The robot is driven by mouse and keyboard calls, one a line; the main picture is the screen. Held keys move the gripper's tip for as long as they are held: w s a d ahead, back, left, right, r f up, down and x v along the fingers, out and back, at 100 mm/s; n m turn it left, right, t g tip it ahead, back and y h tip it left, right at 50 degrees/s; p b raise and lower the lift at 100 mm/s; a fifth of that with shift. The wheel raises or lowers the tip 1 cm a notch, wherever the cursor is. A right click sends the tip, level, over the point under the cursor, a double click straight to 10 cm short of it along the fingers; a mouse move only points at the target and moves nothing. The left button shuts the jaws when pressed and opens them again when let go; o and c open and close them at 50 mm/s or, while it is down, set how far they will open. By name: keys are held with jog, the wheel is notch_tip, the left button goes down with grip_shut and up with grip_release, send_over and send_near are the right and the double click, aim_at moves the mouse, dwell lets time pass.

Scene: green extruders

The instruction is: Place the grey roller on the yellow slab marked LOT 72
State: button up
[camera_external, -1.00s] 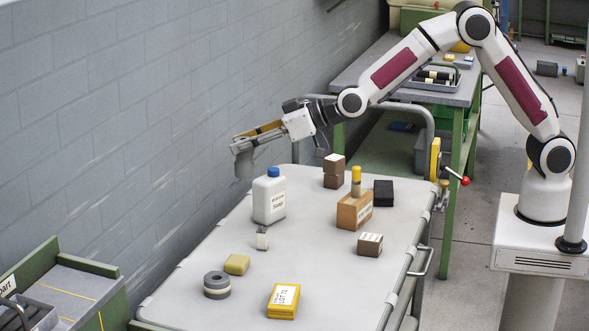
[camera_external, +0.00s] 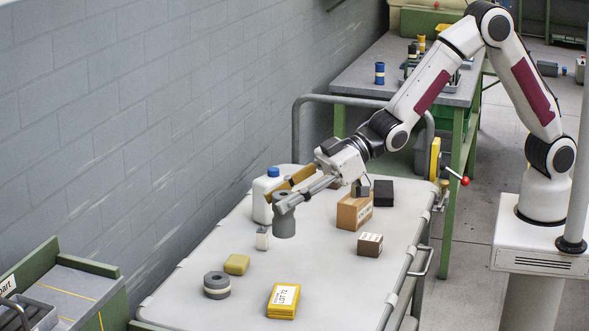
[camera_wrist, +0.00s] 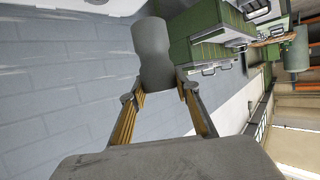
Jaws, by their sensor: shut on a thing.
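In the wrist view the roller (camera_wrist: 152,50) stands out beyond my fingertips (camera_wrist: 160,91). The yellow slab marked LOT 72 (camera_external: 283,301) lies flat at the near end of the cart top, label up, with nothing on it. The roller is apart from the slab, farther back on the cart.
Right of the slab is clear.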

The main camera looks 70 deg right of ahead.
aim_at(283, 219)
jog(key=shift+w+f, duration=0.1)
jog(key=shift+f, duration=2.35)
jog(key=shift+f, duration=0.1)
notch_tip(283, 219, down, 6)
jog(key=shift+f, duration=0.15)
jog(key=shift+f, duration=1.75)
jog(key=shift+f, duration=0.1)
jog(key=o, duration=1.2)
jog(key=shift+o, duration=0.2)
